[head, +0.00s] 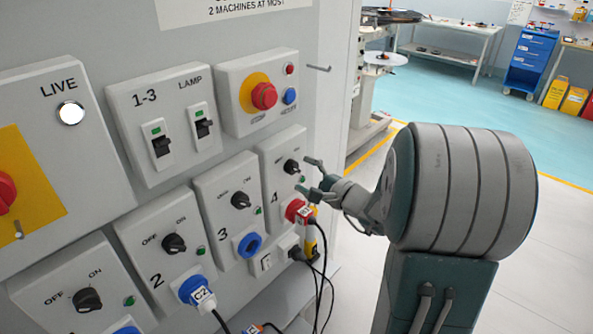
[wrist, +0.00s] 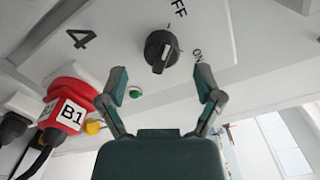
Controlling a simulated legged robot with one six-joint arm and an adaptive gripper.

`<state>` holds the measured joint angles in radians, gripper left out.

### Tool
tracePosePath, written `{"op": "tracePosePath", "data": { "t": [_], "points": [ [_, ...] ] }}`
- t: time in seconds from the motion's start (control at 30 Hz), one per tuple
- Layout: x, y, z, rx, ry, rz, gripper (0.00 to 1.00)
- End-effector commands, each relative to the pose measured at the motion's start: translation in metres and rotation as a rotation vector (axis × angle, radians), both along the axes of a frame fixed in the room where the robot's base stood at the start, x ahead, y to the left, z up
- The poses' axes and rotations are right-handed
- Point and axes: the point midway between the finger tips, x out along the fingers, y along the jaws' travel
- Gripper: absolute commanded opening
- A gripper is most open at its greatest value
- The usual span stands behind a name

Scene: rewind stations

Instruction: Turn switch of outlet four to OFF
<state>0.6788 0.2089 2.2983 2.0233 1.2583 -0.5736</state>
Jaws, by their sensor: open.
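The outlet four panel (head: 268,148) carries a black rotary switch (head: 291,166), a green lamp and a red socket with a red plug (head: 299,211) in it. In the wrist view the black knob (wrist: 161,50) sits beyond my fingertips, with OFF and ON printed beside it and the green lamp (wrist: 135,92) nearby. I cannot tell surely which label its white mark points at. My gripper (head: 306,175) is open in front of the switch. In the wrist view my gripper (wrist: 160,80) has its fingers spread, apart from the knob, with nothing between them.
The red plug, tagged B1 (wrist: 70,110), and its cables hang close to my gripper. Outlet three (head: 230,180) is just left, with a blue socket. A red emergency button (head: 264,95) and a metal hook (head: 318,68) are above. Open floor lies to the right.

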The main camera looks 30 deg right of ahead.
Motion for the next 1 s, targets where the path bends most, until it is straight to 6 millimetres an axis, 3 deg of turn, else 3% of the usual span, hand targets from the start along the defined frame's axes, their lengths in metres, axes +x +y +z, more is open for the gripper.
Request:
{"op": "tracePosePath", "data": {
  "t": [0.2,0.4,0.6,1.0],
  "points": [
    [-0.045,-0.018,0.000,-0.001,-0.001,-0.006,0.84],
    [-0.074,-0.027,-0.001,-0.001,0.001,-0.003,0.84],
    [-0.085,-0.030,-0.001,-0.001,0.002,0.001,0.84],
    [-0.086,-0.030,-0.001,0.000,0.001,0.002,0.84]
  ]
}}
